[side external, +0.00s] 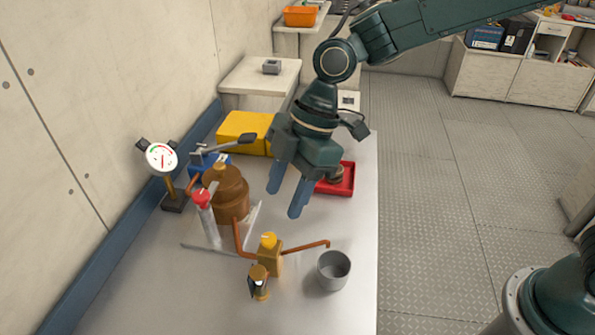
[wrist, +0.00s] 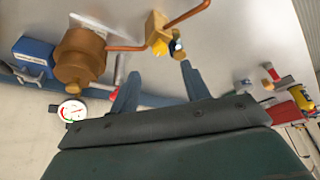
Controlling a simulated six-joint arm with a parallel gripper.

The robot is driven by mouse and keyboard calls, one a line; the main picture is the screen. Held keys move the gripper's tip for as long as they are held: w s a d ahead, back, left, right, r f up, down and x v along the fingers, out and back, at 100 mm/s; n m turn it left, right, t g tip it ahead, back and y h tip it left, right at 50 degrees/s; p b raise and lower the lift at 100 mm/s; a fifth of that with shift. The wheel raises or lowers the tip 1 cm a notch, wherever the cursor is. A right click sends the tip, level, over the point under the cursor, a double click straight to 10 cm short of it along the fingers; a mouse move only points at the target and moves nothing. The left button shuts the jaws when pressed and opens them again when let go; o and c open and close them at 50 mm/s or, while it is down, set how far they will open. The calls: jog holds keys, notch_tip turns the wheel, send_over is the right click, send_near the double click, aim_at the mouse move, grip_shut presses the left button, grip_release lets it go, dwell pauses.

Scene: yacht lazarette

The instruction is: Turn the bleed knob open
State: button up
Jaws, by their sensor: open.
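A yellow knob (side external: 268,240) sits on top of a brass valve block (side external: 269,262) at the front of the bench. I take it for the bleed knob. It also shows in the wrist view (wrist: 160,46), beyond my fingertips. A copper spout (side external: 305,246) runs right from the block, and a grey cup (side external: 333,270) stands near its end. My gripper (side external: 286,202) is open and empty, above and behind the yellow knob, apart from it. In the wrist view, its two fingers (wrist: 158,74) are spread with nothing held between them.
Left of the block stand a copper vessel (side external: 230,193), a red-topped clear cylinder (side external: 203,215) and a dial gauge (side external: 161,157). A yellow box (side external: 243,132) and a red tray (side external: 348,181) lie behind. The bench's front right is clear beyond the cup.

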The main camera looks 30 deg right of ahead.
aim_at(269, 237)
jog(key=shift+x, duration=3.9)
jog(key=c, duration=1)
